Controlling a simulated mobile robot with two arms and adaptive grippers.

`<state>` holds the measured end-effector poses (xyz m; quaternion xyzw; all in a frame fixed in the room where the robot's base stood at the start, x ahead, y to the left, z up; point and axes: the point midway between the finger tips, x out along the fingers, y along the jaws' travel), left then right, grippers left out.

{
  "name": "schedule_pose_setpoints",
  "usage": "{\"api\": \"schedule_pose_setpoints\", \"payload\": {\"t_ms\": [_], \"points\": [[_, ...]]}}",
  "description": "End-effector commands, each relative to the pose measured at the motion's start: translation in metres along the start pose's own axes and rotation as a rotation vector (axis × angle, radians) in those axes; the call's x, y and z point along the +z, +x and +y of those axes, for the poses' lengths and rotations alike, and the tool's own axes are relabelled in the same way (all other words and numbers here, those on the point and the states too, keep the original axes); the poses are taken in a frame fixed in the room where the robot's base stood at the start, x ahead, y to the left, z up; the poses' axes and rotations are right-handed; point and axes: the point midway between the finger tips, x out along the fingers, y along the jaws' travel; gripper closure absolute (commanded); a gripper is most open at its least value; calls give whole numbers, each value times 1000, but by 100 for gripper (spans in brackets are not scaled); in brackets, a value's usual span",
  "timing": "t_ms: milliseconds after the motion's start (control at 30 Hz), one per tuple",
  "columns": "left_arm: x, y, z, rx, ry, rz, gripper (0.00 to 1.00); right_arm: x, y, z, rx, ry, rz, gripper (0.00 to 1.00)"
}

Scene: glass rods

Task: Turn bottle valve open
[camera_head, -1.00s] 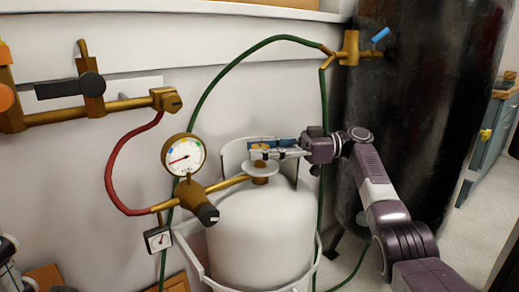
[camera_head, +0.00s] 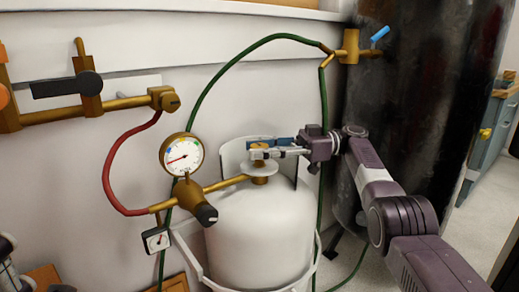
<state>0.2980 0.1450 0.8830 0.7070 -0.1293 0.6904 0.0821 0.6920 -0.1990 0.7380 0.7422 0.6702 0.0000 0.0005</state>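The white gas bottle (camera_head: 258,235) stands upright below the centre, with a brass valve (camera_head: 258,152) on its top above a pale round collar. My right gripper (camera_head: 262,150) reaches in from the right at valve height. Its fingers, one with a blue part, lie at either side of the brass valve top and appear closed on it; the contact is small and partly hidden. The pressure gauge (camera_head: 182,155) has a white face and a red needle and stands left of the valve, on the brass regulator pipe.
A large black cylinder (camera_head: 410,110) stands behind my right arm, with a brass fitting and blue handle (camera_head: 380,35). A green hose (camera_head: 215,85) arches behind the bottle. A red hose (camera_head: 110,180) hangs at the left from brass wall piping (camera_head: 125,103).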

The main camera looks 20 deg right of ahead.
Motion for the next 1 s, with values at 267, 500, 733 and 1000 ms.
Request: {"api": "schedule_pose_setpoints", "payload": {"t_ms": [267,500,733,1000], "points": [[-1,0,0,0,0,2,60,0,0,1,3,0,2,49],[-1,2,-1,-4,2,6,60,0,0,0,0,0,1,49],[-1,1,-1,-2,1,3,60,1,-1,2,12,-1,-3,49],[0,2,0,-2,0,2,60,3,-4,7,72,-3,-9,49]]}}
